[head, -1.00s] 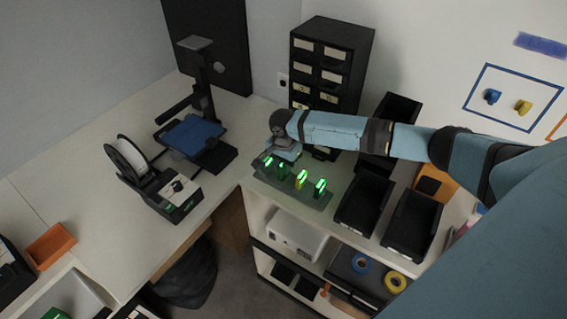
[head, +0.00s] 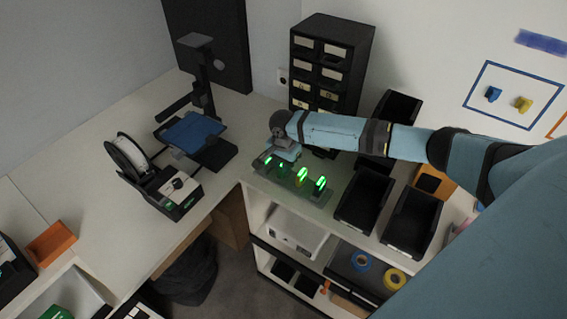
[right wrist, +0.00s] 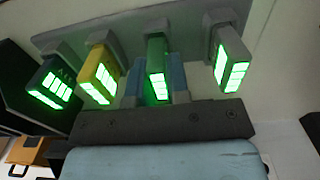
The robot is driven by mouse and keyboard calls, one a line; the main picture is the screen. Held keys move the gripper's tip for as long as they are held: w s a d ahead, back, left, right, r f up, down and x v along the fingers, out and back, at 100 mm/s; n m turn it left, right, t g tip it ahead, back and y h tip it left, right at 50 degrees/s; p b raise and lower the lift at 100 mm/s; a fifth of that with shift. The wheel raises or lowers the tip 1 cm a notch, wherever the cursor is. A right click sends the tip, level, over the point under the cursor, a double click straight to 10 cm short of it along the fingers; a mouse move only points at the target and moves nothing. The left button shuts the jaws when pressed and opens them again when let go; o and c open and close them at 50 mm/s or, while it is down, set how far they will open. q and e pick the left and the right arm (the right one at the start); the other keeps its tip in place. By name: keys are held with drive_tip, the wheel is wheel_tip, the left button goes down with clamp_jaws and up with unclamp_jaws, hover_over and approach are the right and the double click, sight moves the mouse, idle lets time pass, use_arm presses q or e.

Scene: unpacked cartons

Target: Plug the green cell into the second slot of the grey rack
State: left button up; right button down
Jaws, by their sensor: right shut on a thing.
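The grey rack (head: 325,201) lies along the edge of the white shelf top and holds several cells with green lights. My right gripper (right wrist: 157,84) is shut on the green cell (right wrist: 156,55), with a blue finger on each side of it. The cell's far end meets a grey socket of the rack, second from the left in the head view; I cannot tell if it is fully seated. Beside it stand a yellow cell (right wrist: 101,68), a dark cell (right wrist: 56,80) and a pale grey cell (right wrist: 231,62). My left gripper is not in view.
Black bins (head: 364,198) stand right of the rack, and a black drawer cabinet (head: 345,50) behind it. A 3D printer (head: 178,192) stands on the left bench. A grey tray (head: 82,288) holds a green block at lower left.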

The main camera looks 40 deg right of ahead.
drive_tip(key=c, duration=1)
unclamp_jaws()
